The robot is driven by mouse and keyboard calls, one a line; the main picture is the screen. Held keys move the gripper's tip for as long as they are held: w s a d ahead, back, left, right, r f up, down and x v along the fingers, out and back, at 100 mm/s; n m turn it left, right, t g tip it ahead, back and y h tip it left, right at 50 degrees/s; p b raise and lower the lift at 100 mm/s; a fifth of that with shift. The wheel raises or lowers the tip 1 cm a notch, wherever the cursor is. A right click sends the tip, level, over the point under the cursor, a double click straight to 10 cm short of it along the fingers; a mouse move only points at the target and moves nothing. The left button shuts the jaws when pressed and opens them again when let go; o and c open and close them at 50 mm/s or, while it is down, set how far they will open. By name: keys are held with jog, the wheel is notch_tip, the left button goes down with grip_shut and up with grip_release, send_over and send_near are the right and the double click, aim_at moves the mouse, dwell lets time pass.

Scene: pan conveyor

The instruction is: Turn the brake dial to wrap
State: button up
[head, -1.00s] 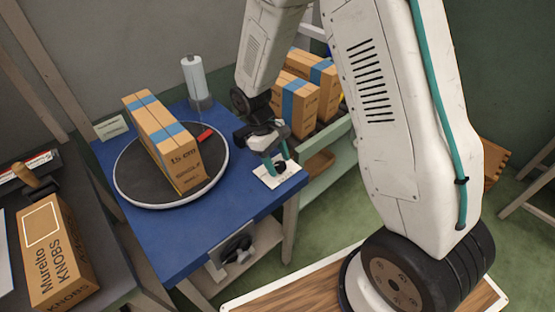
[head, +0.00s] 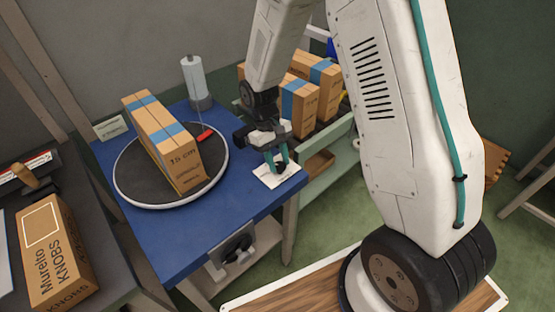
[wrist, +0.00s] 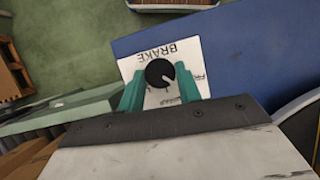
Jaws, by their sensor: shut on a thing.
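The brake dial (wrist: 159,72) is a round black knob with a white pointer mark, which points to the lower right in the wrist view. It sits on a white plate (wrist: 187,50) printed BRAKE; the smaller lettering is partly covered and too small to read. In the head view the plate (head: 267,181) lies at the right corner of the blue table. My gripper (head: 275,169) points down at the plate, its teal fingers shut on the dial from both sides. The fingers also show in the wrist view (wrist: 160,92). The dial is mostly hidden in the head view.
A round turntable (head: 135,187) on the blue table (head: 180,245) carries a taped carton (head: 165,145). A white film roll (head: 194,78) stands behind it. More cartons (head: 300,95) stand on a green conveyor (head: 320,150) at the right. A KNOBS box (head: 55,250) is at the left.

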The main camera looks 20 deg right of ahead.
jog(key=m+y, duration=0.1)
jog(key=m, duration=0.3)
jog(key=shift+d+m+y, duration=0.2)
jog(key=shift+m+y, duration=0.1)
jog(key=shift+y, duration=0.1)
jog(key=shift+d+m+y, duration=0.1)
jog(key=shift+m+y, duration=0.5)
jog(key=shift+m, duration=1)
jog(key=o, duration=1)
jog(key=shift+c, duration=0.2)
jog(key=v, duration=0.7)
jog(key=shift+d+r, duration=0.15)
jog(key=shift+r, duration=0.25)
